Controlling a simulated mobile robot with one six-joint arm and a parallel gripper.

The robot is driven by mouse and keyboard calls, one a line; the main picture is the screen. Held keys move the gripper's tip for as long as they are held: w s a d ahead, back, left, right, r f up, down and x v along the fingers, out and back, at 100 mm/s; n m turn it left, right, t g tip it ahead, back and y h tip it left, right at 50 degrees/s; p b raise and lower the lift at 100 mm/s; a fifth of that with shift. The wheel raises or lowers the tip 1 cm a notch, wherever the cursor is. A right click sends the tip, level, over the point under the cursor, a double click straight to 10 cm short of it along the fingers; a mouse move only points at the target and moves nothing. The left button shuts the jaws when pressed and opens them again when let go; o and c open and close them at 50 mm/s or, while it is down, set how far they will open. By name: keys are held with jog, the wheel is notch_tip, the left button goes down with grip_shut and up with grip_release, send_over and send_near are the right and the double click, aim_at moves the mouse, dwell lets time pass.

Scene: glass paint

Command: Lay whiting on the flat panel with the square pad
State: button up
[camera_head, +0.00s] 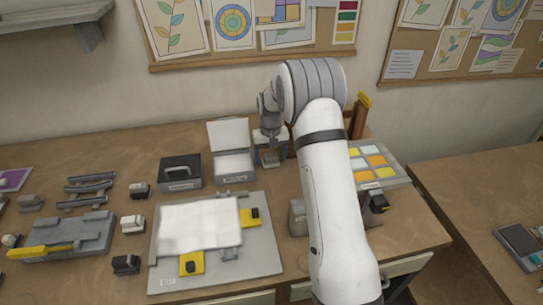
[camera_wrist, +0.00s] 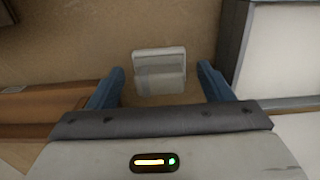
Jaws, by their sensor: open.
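The flat panel (camera_head: 198,224) is a pale, whitish sheet lying on a grey board (camera_head: 262,272) with yellow clamps at its edges. My gripper (camera_head: 268,158) is at the back of the table, just right of an open white-lined box (camera_head: 232,168). In the wrist view my gripper (camera_wrist: 160,82) has its two blue fingers spread wide. A small pale square block (camera_wrist: 160,70), apparently the square pad, lies between and slightly beyond the fingertips, touching neither. The pad is too small and covered to make out clearly in the head view.
The open box's pale interior (camera_wrist: 285,55) is close beside one finger in the wrist view. A black case (camera_head: 180,172) stands left of the box. A tray of coloured squares (camera_head: 372,165) lies to the right, behind my arm. Several small blocks and a grey fixture (camera_head: 68,238) fill the left.

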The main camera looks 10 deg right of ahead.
aim_at(271, 155)
notch_tip(271, 155, up, 12)
jog(key=b, duration=0.2)
jog(key=s+r+t, duration=0.1)
jog(key=s+r, duration=0.4)
jog(key=s, duration=0.3)
jog(key=s+r, duration=0.4)
jog(key=s, duration=0.4)
jog(key=s+f+t, duration=0.2)
jog(key=s, duration=1.9)
jog(key=shift+d+f, duration=0.15)
jog(key=shift+d, duration=0.1)
jog(key=shift+o, duration=0.5)
